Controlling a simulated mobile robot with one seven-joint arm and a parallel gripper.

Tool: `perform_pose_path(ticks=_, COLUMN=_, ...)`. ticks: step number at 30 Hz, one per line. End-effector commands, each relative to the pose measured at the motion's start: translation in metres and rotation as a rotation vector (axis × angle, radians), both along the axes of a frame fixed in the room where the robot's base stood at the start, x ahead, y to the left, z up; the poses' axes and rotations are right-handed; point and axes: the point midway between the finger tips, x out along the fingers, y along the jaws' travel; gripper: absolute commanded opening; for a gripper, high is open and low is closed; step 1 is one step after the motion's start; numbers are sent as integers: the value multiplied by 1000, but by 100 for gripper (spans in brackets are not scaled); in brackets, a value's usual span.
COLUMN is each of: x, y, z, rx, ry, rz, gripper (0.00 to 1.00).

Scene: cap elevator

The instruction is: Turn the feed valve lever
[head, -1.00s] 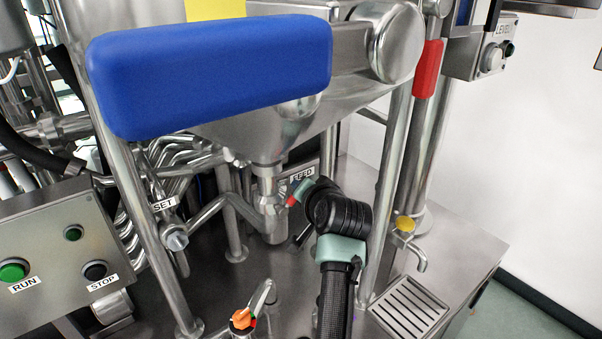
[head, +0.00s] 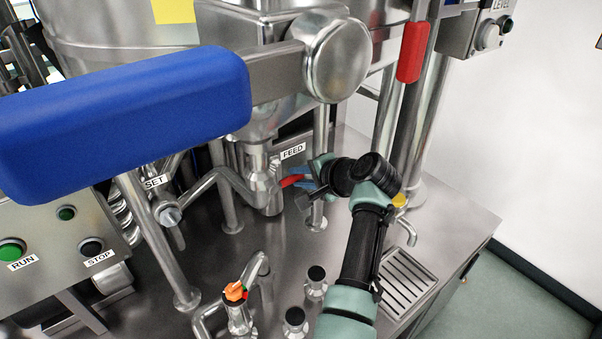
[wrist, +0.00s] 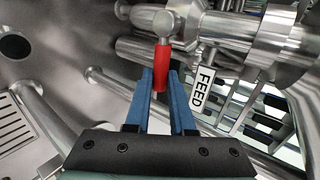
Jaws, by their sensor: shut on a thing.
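The feed valve lever is a short red handle (head: 291,181) on a steel pipe fitting, close to the FEED label (head: 293,151). In the wrist view the red lever (wrist: 163,65) hangs from a metal knuckle, and its lower end sits between my two blue fingers. My gripper (head: 308,177) reaches the lever from the right in the head view. It also shows in the wrist view (wrist: 161,78), with its fingers shut on the lever. The black and green wrist hides part of the gripper in the head view.
A large blue handle (head: 120,120) on a metal arm fills the upper left foreground. A control box with RUN and STOP buttons (head: 50,245) stands at left. An orange-topped valve (head: 235,292) and black-topped posts stand on the steel deck below. A drain grate (head: 405,285) lies at right.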

Motion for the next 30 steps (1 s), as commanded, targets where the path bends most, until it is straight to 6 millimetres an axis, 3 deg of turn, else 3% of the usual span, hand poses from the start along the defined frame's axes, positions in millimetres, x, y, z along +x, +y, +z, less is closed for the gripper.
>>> perform_pose_path(ticks=15, x=-1, y=1, z=-2, rx=16, ry=13, rz=1, gripper=0)
perform_pose_path(ticks=16, x=-1, y=1, z=-2, rx=16, ry=13, rz=1, gripper=27)
perform_pose_path(ticks=20, x=0, y=0, z=-2, rx=15, ry=12, rz=0, gripper=51)
perform_pose_path(ticks=30, x=-1, y=-1, z=-1, rx=14, ry=10, rz=-1, gripper=51)
